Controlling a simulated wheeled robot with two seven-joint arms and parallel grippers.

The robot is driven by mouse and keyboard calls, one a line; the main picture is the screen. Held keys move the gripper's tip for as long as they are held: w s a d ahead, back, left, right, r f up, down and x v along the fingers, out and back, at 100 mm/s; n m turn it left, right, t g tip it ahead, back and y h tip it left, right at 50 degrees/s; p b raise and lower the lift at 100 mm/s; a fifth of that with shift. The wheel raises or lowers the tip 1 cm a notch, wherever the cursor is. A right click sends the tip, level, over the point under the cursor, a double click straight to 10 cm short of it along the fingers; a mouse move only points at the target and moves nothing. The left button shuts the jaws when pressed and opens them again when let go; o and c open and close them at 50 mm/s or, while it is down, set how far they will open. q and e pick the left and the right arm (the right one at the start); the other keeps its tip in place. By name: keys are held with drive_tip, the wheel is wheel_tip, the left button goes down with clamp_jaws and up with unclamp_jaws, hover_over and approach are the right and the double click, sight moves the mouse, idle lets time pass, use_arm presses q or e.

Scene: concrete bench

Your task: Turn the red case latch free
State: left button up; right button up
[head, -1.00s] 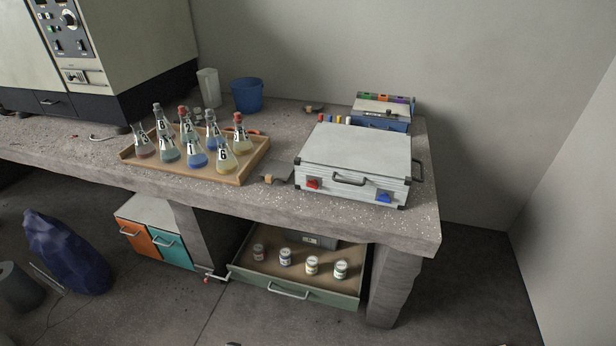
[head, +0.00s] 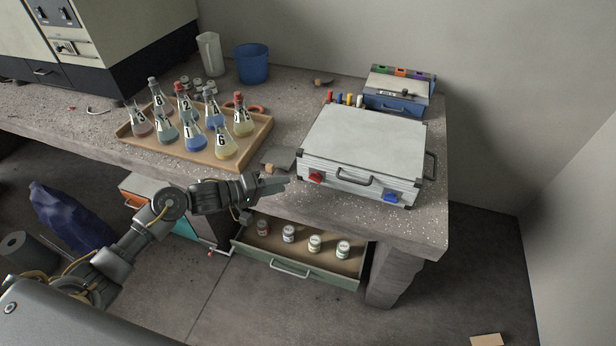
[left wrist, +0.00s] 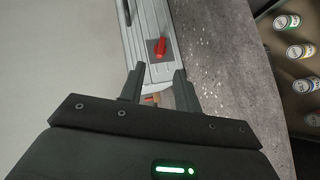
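The silver case (head: 360,143) lies shut on the bench near its front edge. Its red latch (head: 316,177) is on the front face, left of the handle (head: 356,181); a blue latch (head: 391,197) is to the right. My left gripper (head: 280,185) is just left of the red latch, in front of the bench edge, apart from it. In the left wrist view the red latch (left wrist: 160,47) shows beyond the fingertips of the left gripper (left wrist: 157,74). The fingers are apart with nothing gripped between them. My right gripper is not in view.
A wooden tray (head: 180,157) with several numbered flasks stands left of the case. The green drawer (head: 290,269) with jars is pulled out below the bench. A blue cup (head: 251,64) and a blue-and-white box (head: 398,91) stand behind. The floor at right is mostly clear.

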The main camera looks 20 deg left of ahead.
sight(312, 179)
use_arm(q)
drive_tip(key=x, duration=1)
drive_tip(key=shift+a, duration=0.1)
